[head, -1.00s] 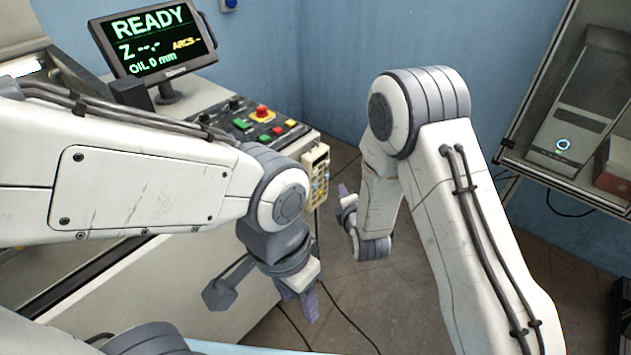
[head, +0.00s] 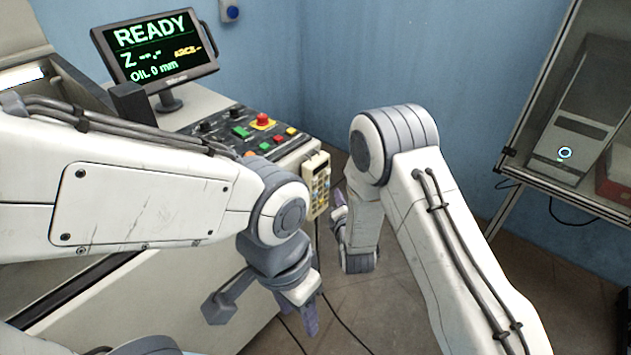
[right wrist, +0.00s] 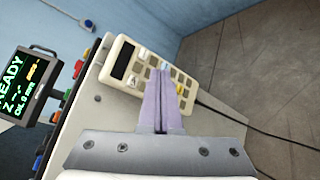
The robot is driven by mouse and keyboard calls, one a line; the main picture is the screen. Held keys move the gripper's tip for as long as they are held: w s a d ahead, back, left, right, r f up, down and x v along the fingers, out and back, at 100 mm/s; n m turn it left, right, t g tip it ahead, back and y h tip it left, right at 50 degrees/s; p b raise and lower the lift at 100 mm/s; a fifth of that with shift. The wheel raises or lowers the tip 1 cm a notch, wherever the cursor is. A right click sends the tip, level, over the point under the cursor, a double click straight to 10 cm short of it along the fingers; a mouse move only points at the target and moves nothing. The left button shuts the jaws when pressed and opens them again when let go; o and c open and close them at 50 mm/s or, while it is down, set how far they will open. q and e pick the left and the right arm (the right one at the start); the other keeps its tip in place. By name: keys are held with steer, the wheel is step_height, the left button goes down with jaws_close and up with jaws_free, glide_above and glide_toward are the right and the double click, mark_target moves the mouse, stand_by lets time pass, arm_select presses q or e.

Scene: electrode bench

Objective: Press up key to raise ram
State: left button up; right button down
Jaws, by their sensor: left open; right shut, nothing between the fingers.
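A cream key pendant (head: 317,185) hangs on the right end of the bench console; its up key cannot be made out in the head view. In the right wrist view the pendant (right wrist: 126,53) shows a dark display, pale keys and a yellow key, but I cannot tell which key is up. My right gripper (head: 340,194) is shut and empty, close to the pendant's right side. In the right wrist view its fingers (right wrist: 163,74) lie over the pendant's keys and hide some; contact cannot be told. My left gripper (head: 309,318) is open and empty, below the pendant.
A monitor (head: 157,45) reads READY, Z with dashes and OIL 0 mm. The console (head: 215,118) carries coloured buttons and a red stop knob (head: 263,120). Dark cables hang to the floor. A shelf (head: 535,180) with a grey computer case stands at right.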

mark_target(315, 181)
steer(key=shift+w+a, duration=0.75)
steer(key=shift+a, duration=0.25)
steer(key=shift+w+a, duration=0.7)
steer(key=shift+a, duration=0.3)
steer(key=shift+a, duration=0.1)
stand_by(0.5)
steer(key=shift+w+a+b, duration=0.15)
steer(key=shift+a+b, duration=0.1)
steer(key=shift+b, duration=0.05)
